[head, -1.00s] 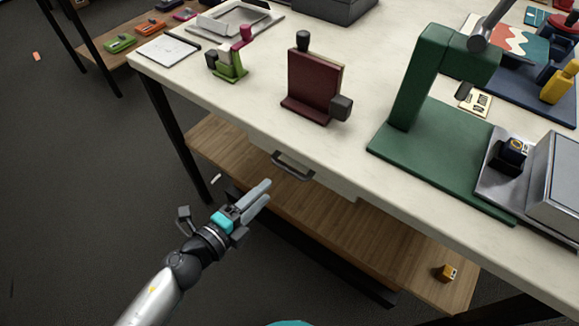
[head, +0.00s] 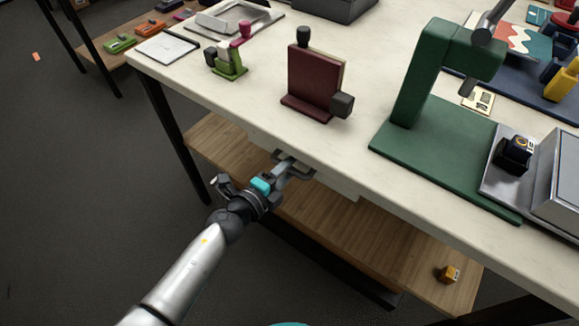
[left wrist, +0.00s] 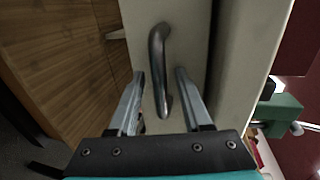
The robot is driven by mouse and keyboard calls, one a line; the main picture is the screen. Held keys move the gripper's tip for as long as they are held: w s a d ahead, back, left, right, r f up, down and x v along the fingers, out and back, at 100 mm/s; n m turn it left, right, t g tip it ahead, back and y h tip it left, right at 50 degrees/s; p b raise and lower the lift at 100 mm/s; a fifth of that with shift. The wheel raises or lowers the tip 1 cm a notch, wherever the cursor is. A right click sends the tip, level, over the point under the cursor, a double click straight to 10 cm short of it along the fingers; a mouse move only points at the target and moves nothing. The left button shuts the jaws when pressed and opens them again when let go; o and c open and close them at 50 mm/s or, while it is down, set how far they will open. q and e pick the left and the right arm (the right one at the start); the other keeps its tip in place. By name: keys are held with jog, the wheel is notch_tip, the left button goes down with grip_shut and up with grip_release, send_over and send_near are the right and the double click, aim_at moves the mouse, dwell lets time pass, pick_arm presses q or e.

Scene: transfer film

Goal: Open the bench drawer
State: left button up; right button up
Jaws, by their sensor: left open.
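The bench drawer (head: 335,185) is a pale front under the edge of the white bench top, and it looks shut. Its dark grey bar handle (head: 305,174) is partly hidden by my left gripper (head: 289,165) in the head view. In the left wrist view the handle (left wrist: 157,60) stands out from the drawer front (left wrist: 188,25). The fingers of my left gripper (left wrist: 158,82) are open on both sides of the handle's near end, with a gap on each side. My right gripper is not in view.
The white bench top (head: 270,110) carries a maroon block (head: 312,85), a small green device (head: 230,65) and a green press (head: 420,120). Below is a wooden shelf (head: 350,235) with a small orange item (head: 447,273). Open floor lies to the left.

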pick_arm(q)
jog(key=shift+c, duration=0.2)
grip_shut()
dwell(1.1)
